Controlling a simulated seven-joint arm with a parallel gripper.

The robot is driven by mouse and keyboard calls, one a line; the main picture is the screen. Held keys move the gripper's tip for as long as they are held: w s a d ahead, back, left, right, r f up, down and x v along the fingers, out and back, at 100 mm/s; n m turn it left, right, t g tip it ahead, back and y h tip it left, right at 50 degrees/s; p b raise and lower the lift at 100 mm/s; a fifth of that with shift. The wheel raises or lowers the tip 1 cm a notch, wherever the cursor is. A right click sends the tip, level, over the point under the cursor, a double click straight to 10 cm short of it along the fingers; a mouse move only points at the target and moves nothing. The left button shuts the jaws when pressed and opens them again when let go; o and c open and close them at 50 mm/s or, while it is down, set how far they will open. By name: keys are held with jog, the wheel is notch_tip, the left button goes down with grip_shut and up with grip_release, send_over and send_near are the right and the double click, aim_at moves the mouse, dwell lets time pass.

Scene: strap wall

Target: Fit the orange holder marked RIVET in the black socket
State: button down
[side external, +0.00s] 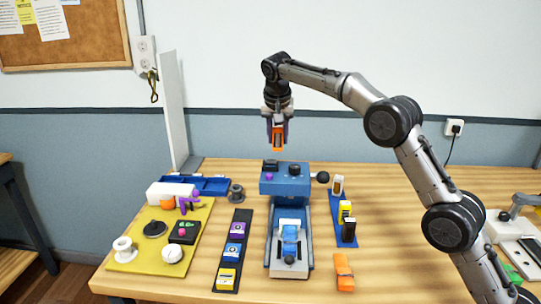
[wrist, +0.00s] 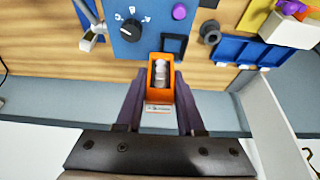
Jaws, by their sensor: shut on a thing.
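My gripper (side external: 277,127) is shut on an orange holder (side external: 277,142) and holds it in the air above the blue machine. In the wrist view the holder (wrist: 158,96) sits between the two fingers, with grey rounded contents inside and a pale label whose text is too small to read. A black square socket (wrist: 173,36) shows just beyond the holder, at the edge of the blue machine (wrist: 132,12). In the side view the socket (side external: 270,163) is at the machine's top back, below the holder and apart from it. A second orange holder (side external: 344,272) lies on the table.
The machine has a black dial (wrist: 131,30) and a purple button (wrist: 180,11). Nearby are a blue tray (side external: 205,186), a grey spool (side external: 236,193), a yellow board (side external: 140,255) with several items, and a black strip (side external: 233,250). A white upright panel (side external: 174,110) stands at the back left.

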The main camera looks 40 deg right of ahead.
jog(key=w+f, duration=0.1)
jog(key=f, duration=0.1)
jog(key=w+f, duration=0.2)
jog(key=shift+w+d+f, duration=0.1)
jog(key=shift+w+d, duration=0.1)
jog(key=shift+w, duration=0.05)
jog(key=shift+f, duration=1.55)
jog(key=shift+f, duration=0.1)
jog(key=c, duration=0.5)
grip_release()
